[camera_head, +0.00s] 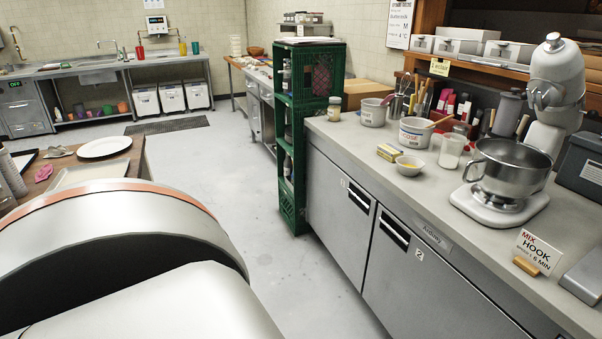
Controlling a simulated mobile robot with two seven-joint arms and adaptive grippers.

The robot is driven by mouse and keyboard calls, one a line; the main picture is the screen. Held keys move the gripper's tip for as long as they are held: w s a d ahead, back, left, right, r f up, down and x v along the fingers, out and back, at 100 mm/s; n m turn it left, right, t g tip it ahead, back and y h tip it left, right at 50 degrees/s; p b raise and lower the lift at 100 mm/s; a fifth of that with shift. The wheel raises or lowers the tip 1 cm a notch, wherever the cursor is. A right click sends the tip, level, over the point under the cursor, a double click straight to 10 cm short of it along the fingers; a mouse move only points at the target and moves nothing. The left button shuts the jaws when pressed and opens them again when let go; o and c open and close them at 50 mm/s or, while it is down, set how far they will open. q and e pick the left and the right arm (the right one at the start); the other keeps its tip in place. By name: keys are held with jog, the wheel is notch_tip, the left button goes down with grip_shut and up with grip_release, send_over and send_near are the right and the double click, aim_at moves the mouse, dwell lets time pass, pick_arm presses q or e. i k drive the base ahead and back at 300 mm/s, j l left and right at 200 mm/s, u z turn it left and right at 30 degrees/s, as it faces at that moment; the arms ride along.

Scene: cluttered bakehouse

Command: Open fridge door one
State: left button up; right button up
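Fridge door one (337,220) is a grey metal panel under the right-hand counter, marked with a small "1". Its dark recessed handle (359,198) sits near the top, toward the edge it shares with door two. The door looks shut, flush with the front. Door two (425,285), marked "2", is to its right and nearer me, also shut, with its own recessed handle (395,232). A large rounded grey arm part of mine fills the lower left. Neither of my grippers shows in this view.
A tall green crate stack (311,130) stands at the counter's far end, close to door one. A mixer (510,165) and several tubs stand on the counter (360,140). The floor (285,255) before the doors is clear. A table with a white plate (104,147) is at left.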

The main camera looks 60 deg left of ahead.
aim_at(342, 213)
jog(key=u, duration=1.45)
jog(key=i+z, duration=0.25)
jog(key=i, duration=0.4)
jog(key=i+j+z, duration=0.15)
jog(key=i+z, duration=0.15)
jog(key=i, duration=0.35)
